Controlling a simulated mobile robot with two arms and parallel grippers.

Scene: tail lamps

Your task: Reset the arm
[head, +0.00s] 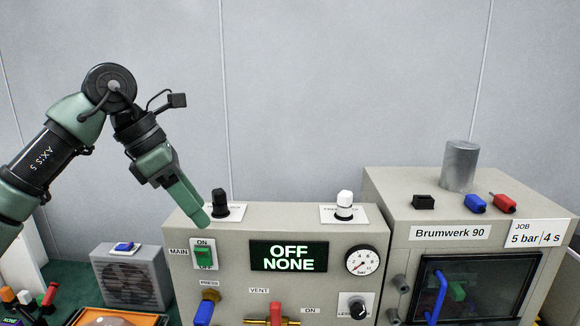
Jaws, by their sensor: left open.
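My left arm (48,150) comes in from the left, bends at a raised elbow and slopes down to the right. Its left gripper (203,219) is open, with green fingertips in front of the panel's upper left, near a black knob (219,200) and just above the green MAIN switch (203,255). No object shows between the fingers; the gap is seen edge-on. I cannot tell whether the fingertips touch the panel. My right gripper is not in view.
The grey control panel (225,280) has a display (289,256) reading "OFF NONE", a gauge (362,261) and a white knob (344,203). A Brumwerk 90 machine (400,213) stands at right. A vented box (130,280) and orange tray (163,320) are lower left. Upper middle is clear.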

